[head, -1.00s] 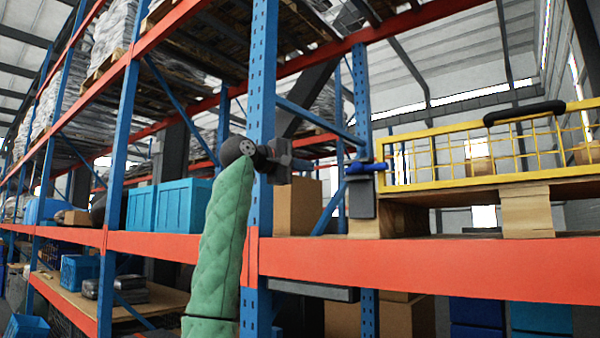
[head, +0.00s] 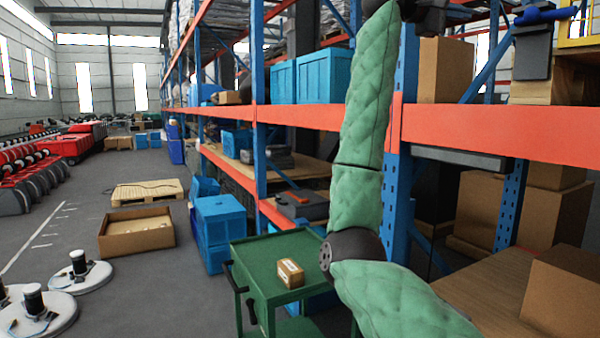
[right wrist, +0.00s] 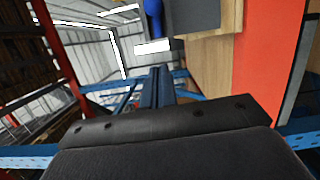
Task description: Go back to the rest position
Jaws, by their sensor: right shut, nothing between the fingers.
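My right arm rises in the head view in green padded sleeves with dark joints, in front of the blue and orange rack. My right gripper (head: 448,15) is at the top edge of the head view, partly cut off, beside a blue upright. It is shut and empty. Its dark fingers (right wrist: 160,85) also show in the right wrist view, close together, with nothing between them. A dark grey box with a blue part on top (head: 532,50) is to the right of the gripper, with a gap between them. My left gripper is not in view.
An orange rack beam (head: 500,132) runs close behind my arm. A green cart (head: 265,258) carrying a small carton (head: 290,273) stands low, left of my arm. Blue crates (head: 220,215) and an open cardboard box (head: 137,232) are farther left. Open grey floor (head: 110,190) lies at left.

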